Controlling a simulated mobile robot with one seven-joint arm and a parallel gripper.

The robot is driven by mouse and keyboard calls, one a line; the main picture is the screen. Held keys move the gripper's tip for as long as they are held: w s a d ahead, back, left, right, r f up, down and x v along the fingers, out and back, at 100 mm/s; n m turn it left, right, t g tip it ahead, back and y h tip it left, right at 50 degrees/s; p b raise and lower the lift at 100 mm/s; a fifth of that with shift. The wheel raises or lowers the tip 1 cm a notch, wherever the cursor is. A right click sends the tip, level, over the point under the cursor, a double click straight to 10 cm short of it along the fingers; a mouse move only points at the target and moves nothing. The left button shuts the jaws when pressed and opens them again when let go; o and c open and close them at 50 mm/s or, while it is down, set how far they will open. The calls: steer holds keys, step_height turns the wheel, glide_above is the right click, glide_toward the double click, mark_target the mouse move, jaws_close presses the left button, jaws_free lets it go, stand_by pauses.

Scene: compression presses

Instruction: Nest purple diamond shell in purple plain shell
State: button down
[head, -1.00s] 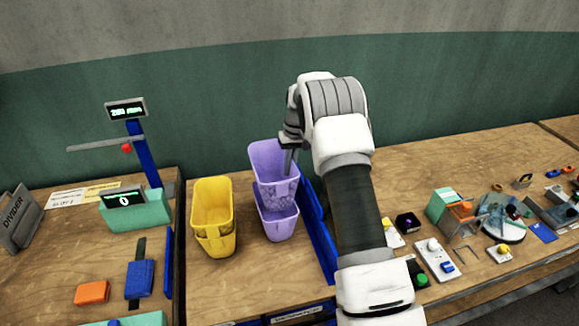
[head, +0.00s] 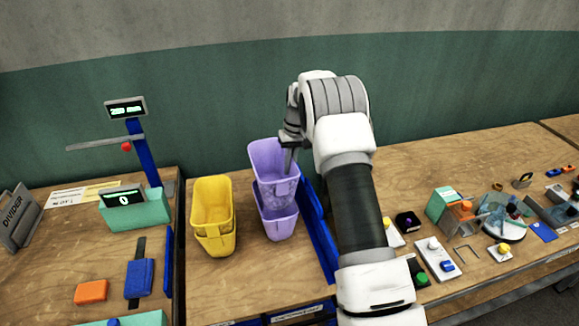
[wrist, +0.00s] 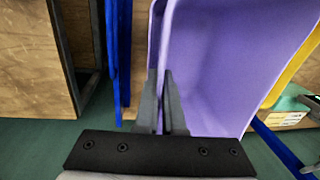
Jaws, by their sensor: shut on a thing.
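Two purple shells show in the head view, one above the other. My gripper (head: 289,158) is shut on the right wall of the upper purple shell (head: 266,160). The wrist view shows the fingers (wrist: 163,105) closed on the wall of that purple shell (wrist: 215,60). The lower purple shell (head: 278,226) stands upright on the table, its front wall showing below the upper one. The upper shell's base overlaps the lower one's mouth; how deep it sits inside is hidden.
A stack of yellow shells (head: 213,220) stands close to the left. A blue rail (head: 318,235) runs along the right side of the purple shells. A teal gauge with a display (head: 125,198) stands on the left table. Small parts and fixtures (head: 470,225) cover the right table.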

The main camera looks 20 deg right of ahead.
stand_by(0.3)
steer(key=shift+f+b, duration=0.95)
steer(key=shift+f, duration=0.55)
steer(key=shift+f+b, duration=0.75)
steer(key=shift+f, duration=0.5)
steer(key=c, duration=0.9)
jaws_free()
steer(key=shift+c, duration=0.2)
